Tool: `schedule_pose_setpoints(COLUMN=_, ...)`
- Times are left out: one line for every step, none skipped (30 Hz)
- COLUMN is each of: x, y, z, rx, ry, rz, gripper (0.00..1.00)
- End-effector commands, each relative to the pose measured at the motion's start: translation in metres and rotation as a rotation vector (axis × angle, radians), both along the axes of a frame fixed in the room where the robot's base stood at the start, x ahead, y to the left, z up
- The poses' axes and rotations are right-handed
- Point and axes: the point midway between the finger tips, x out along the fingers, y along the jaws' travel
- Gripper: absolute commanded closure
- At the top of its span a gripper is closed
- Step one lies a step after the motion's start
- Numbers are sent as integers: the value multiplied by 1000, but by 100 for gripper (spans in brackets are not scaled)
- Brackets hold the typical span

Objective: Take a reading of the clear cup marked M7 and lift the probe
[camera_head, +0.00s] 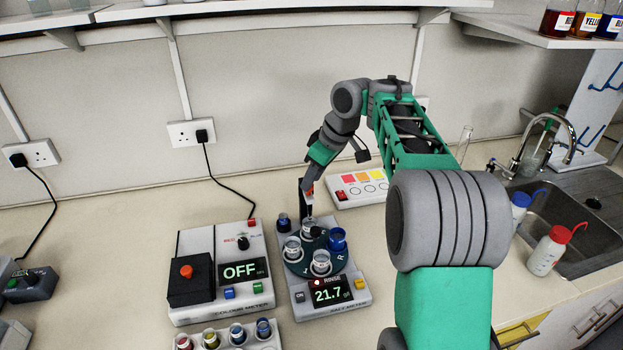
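The salt meter (352,297) stands on the bench, its display (330,292) showing RINSE and 21.7 with a small red light lit. On its dark green round plate (296,268) stand clear cups, one at the left (292,248) and one at the front (320,263), and a blue one (337,241) at the right. Another clear cup is partly hidden at the back. No M7 mark is legible. My gripper (306,200) points down above the back of the plate. A dark upright part, possibly the probe, is beside it; I cannot tell whether the gripper holds it.
A colour meter (200,245) reading OFF stands close on the left, with a rack of several small cups (225,340) in front. A white tray with colour patches (362,180) lies behind. A red-capped bottle (546,253) and a sink (585,235) are at the right.

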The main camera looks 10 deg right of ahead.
Motion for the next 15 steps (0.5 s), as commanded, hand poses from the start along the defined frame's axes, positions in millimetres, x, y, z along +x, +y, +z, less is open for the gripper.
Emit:
schedule_pose_setpoints(x=-2, y=-4, z=13, rx=-3, ry=-5, rz=-2, gripper=67)
schedule_pose_setpoints(x=-3, y=-6, z=19, rx=-3, ry=-5, rz=-2, gripper=67)
schedule_pose_setpoints(x=-6, y=-8, z=28, rx=-2, ry=-5, rz=-1, gripper=67)
schedule_pose_setpoints(x=-7, y=-10, z=34, rx=-2, ry=-5, rz=-1, gripper=67)
schedule_pose_setpoints(x=-9, y=-12, z=40, rx=-3, ry=-5, rz=-2, gripper=67)
schedule_pose_setpoints(x=-11, y=-14, z=47, rx=-2, ry=-5, rz=-2, gripper=67)
schedule_pose_setpoints(x=-13, y=-15, z=52, rx=-1, ry=-4, rz=-2, gripper=67)
schedule_pose_setpoints(x=-14, y=-16, z=55, rx=-1, ry=-4, rz=-2, gripper=67)
schedule_pose_setpoints(x=-15, y=-17, z=59, rx=-2, ry=-3, rz=0, gripper=67)
schedule_pose_setpoints(x=-16, y=-18, z=61, rx=-1, ry=-3, rz=-1, gripper=67)
schedule_pose_setpoints(x=-17, y=-18, z=62, rx=-1, ry=-2, rz=-2, gripper=67)
schedule_pose_setpoints(x=-17, y=-19, z=62, rx=-1, ry=-2, rz=-1, gripper=67)
schedule_pose_setpoints(x=-17, y=-19, z=62, rx=-1, ry=-2, rz=-1, gripper=67)
schedule_pose_setpoints(x=-18, y=-19, z=62, rx=-1, ry=-2, rz=0, gripper=67)
schedule_pose_setpoints(x=-18, y=-18, z=62, rx=-1, ry=-2, rz=0, gripper=67)
